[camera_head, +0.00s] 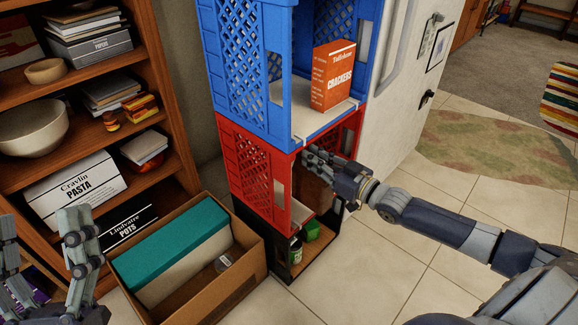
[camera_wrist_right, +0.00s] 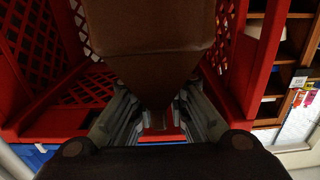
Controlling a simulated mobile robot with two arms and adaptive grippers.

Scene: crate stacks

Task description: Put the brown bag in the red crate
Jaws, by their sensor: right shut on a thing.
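The red crate (camera_head: 292,216) is the middle one of a stack, with its open side facing right. The brown bag (camera_head: 313,192) shows inside this opening, partly hidden by my right gripper (camera_head: 322,163). In the right wrist view my right gripper (camera_wrist_right: 157,112) is shut on the bag's tapered end, and the brown bag (camera_wrist_right: 150,40) fills the upper middle. Walls of the red crate (camera_wrist_right: 32,100) surround it there. I cannot tell whether the bag touches the crate's floor. My left gripper (camera_head: 42,245) is open and empty at the lower left.
A blue crate (camera_head: 232,65) with a crackers box (camera_head: 332,76) sits above. A black crate (camera_head: 292,268) with a green item and a can sits below. A cardboard box (camera_head: 245,268) with a teal-topped item stands in front of a wooden shelf (camera_head: 165,85).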

